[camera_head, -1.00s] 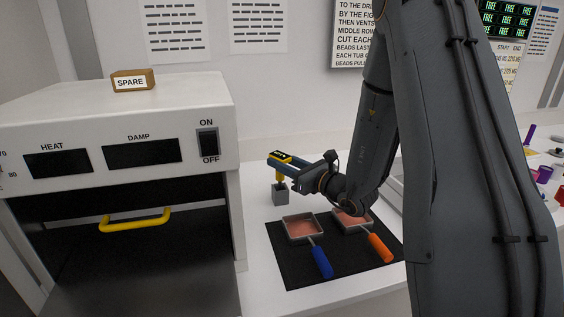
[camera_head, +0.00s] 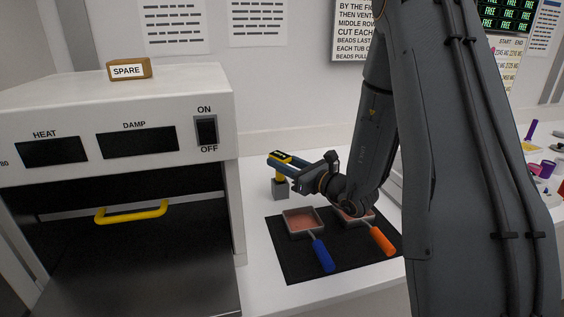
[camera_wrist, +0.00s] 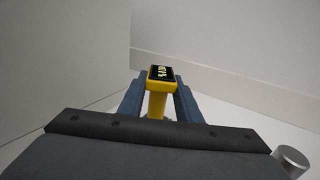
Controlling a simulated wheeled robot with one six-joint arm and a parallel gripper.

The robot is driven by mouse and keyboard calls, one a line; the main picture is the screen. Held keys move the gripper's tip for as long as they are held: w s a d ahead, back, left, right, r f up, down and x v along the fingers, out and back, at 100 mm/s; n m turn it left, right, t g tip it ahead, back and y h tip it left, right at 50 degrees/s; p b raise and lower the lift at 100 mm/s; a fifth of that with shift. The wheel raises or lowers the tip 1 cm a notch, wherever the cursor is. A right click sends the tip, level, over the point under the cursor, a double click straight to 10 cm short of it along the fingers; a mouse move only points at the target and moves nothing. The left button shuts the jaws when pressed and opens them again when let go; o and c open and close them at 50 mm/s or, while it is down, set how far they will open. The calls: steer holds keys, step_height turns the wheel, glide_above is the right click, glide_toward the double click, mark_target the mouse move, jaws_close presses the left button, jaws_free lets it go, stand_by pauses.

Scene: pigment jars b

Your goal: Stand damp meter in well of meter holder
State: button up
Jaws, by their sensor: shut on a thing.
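The damp meter (camera_head: 284,157) is yellow with a dark display and a yellow stem below. It also shows in the wrist view (camera_wrist: 161,73), upright between my two fingers. My gripper (camera_head: 279,161) is shut on it, and the blue-grey fingers lie along both sides in the wrist view (camera_wrist: 158,98). The meter holder (camera_head: 280,189) is a small grey block on the white counter, directly below the meter. The lower stem meets the holder's top in the head view. The well is hidden, so I cannot tell how deep the stem sits.
A black mat (camera_head: 290,269) with two square pans, one blue-handled (camera_head: 322,256) and one orange-handled (camera_head: 382,242), lies in front of the holder. A white oven (camera_head: 225,125) with a yellow handle (camera_head: 131,212) stands at left. The wall is behind.

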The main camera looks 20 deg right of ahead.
steer(key=o, duration=1.3)
steer(key=shift+o, duration=0.2)
steer(key=b+v, duration=0.2)
steer(key=v, duration=0.6)
steer(key=shift+f, duration=0.1)
